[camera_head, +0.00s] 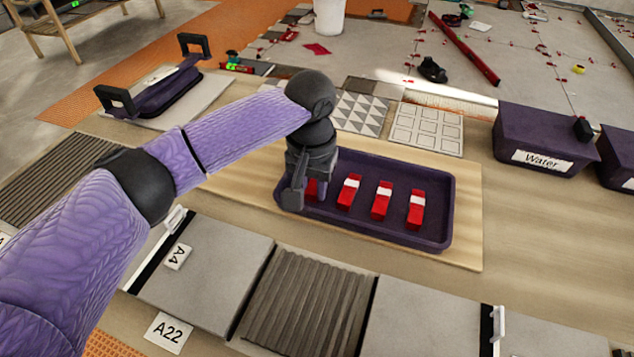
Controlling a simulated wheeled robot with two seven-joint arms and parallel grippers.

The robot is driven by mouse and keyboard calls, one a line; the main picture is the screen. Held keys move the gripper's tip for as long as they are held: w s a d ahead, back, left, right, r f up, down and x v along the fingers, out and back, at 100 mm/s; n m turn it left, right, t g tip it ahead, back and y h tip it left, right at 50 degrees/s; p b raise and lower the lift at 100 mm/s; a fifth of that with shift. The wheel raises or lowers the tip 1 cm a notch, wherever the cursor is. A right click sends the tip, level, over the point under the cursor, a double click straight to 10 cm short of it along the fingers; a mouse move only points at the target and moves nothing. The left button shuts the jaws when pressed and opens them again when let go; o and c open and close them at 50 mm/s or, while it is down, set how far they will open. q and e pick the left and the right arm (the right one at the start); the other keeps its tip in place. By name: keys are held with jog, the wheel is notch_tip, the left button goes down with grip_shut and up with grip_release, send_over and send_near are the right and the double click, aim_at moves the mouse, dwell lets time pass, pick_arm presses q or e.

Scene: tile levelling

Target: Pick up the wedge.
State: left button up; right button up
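Several red wedges with white bands lie in a row in a dark purple tray (462,205). Three show clearly: the left one (349,192), the middle one (381,201) and the right one (416,210). A further red wedge (312,190) at the tray's left end is mostly hidden by my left gripper (308,192). That gripper points down into the tray, with a dark finger to the left of this wedge. The far finger is hard to make out, so I cannot tell whether it grips the wedge. My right gripper is not in view.
Grey tiles (215,265) and a ribbed tile (305,305) lie in front of the tray. Patterned tiles (427,128) lie behind it. A purple bin marked Water (540,140) stands at right. A handled purple tool (165,92) sits at the back left.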

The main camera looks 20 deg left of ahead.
aim_at(312, 190)
pick_arm(q)
grip_shut()
notch_tip(312, 190, up, 10)
jog(key=p, duration=0.5)
jog(key=shift+p, duration=0.3)
